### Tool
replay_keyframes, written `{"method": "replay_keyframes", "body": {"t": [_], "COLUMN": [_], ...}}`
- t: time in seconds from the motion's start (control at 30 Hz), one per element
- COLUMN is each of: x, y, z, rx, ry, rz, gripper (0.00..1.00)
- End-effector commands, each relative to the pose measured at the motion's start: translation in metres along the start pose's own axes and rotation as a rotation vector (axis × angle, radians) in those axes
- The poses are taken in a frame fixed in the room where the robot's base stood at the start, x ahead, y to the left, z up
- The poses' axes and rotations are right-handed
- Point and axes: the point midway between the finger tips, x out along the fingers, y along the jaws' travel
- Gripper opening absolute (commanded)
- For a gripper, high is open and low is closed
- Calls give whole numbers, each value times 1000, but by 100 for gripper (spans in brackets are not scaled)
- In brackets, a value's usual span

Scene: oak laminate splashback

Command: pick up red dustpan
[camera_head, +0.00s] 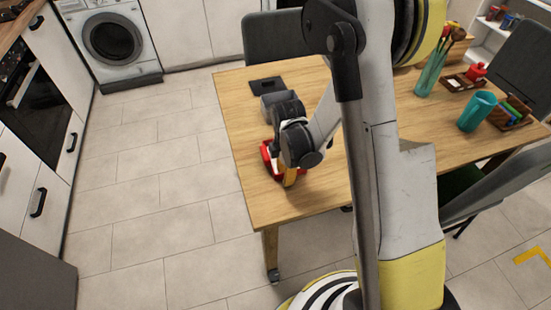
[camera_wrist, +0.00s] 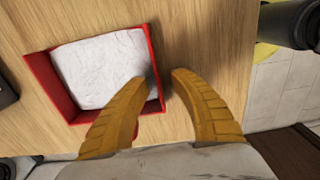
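The red dustpan (camera_wrist: 48,87) lies on the wooden table in the wrist view. It looks like a shallow red tray with a crumpled white sheet or lining (camera_wrist: 100,68) inside. In the head view only parts of the red dustpan (camera_head: 266,150) show, as my wrist hides the rest. My gripper (camera_wrist: 160,78) has its two yellow fingers apart. The left fingertip is over the inside of the dustpan, and the right one is outside it over bare wood. The dustpan's right wall lies between them. I cannot tell whether either finger touches it.
The table (camera_head: 235,105) also holds a dark flat item (camera_head: 266,85), a teal cup (camera_head: 477,112), a teal holder with brushes (camera_head: 430,75) and a wooden tray (camera_head: 517,124). Dark chairs (camera_head: 275,36) stand around it. The tiled floor at left is clear.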

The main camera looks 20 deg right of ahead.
Motion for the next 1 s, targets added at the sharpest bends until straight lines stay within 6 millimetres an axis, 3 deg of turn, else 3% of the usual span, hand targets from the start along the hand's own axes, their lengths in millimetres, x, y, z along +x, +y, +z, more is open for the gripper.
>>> {"method": "replay_keyframes", "body": {"t": [0.03,0.1,0.67,0.93,1.0], "x": [0,0,-6,-48,-55], "y": [0,0,0,0,-2], "z": [0,0,0,0,18], "rx": [0,0,0,0,6], "ry": [0,0,0,0,0], "rz": [0,0,0,0,0], "gripper": [19,0,0,0,0]}}
